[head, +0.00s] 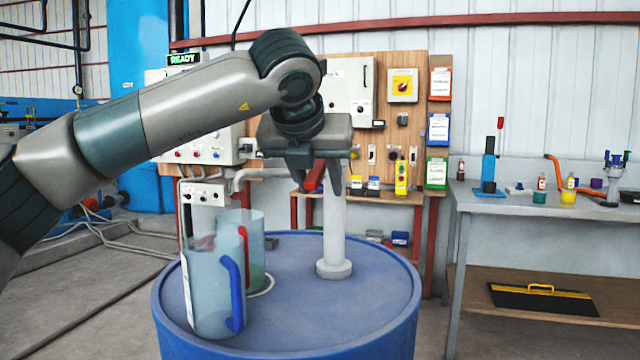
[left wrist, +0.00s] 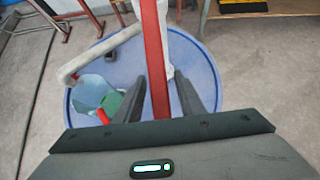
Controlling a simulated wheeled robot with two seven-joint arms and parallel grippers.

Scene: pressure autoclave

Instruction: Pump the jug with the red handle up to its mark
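The jug with the red handle (head: 256,226) is a clear bluish jug on the blue drum (head: 365,310), partly hidden behind a jug with a blue handle (head: 205,300). Its inside looks greenish low down; I cannot read its mark or level. It also shows in the left wrist view (left wrist: 88,92), under the end of the spout. The pump has a pale column (head: 334,235), a grey spout (head: 262,173) and a red lever (left wrist: 153,40). My left gripper (head: 318,188) is open, with a finger on each side of the lever. My right gripper is out of view.
A wooden panel with switches and boxes (head: 403,85) stands behind the drum. A grey bench (head: 520,203) with bottles and small tools is at the right. The drum top right of the column is clear.

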